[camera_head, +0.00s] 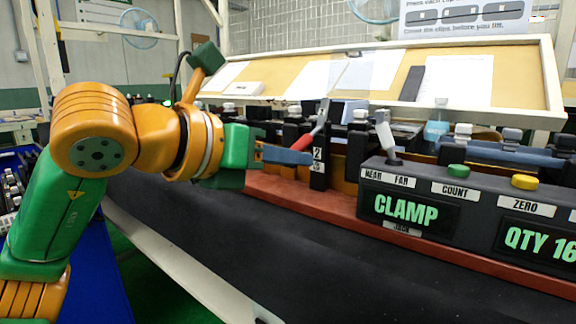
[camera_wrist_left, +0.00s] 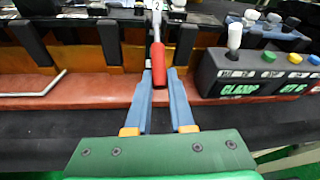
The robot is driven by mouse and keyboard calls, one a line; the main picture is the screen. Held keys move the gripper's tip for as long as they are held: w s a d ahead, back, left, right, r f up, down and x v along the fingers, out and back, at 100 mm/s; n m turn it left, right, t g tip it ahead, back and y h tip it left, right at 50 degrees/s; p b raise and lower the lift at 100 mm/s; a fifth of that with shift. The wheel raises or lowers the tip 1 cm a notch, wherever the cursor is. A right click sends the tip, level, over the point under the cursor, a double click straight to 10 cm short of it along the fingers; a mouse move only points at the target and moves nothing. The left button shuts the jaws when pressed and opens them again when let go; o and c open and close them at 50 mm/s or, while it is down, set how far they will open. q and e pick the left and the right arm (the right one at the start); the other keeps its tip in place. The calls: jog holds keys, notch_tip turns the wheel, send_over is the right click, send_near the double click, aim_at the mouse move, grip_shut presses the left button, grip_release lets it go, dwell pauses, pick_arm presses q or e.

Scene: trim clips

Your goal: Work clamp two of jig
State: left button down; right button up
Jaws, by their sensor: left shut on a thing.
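The jig is a row of dark posts on a reddish-brown base (camera_head: 310,205). Clamp two (camera_head: 318,155) is a dark post with a "2" label and a red-handled lever. In the head view the red lever (camera_head: 305,138) slants up to the right. My left gripper (camera_head: 310,157) reaches it from the left. In the left wrist view the blue-grey fingers (camera_wrist_left: 160,85) are on either side of the red handle (camera_wrist_left: 158,65), shut on it. My right gripper is not in view.
A dark control box (camera_head: 410,210) reading "CLAMP" and "QTY 16" stands right of the clamp, with a white-tipped lever (camera_head: 385,135), a green button (camera_head: 457,170) and a yellow button (camera_head: 524,181). A bent metal rod (camera_wrist_left: 35,88) lies on the base. The black front surface (camera_head: 300,260) is clear.

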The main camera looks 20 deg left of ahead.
pick_arm(q)
jog(key=shift+f, duration=0.1)
jog(key=c, duration=0.8)
grip_release()
jog(key=v, duration=0.7)
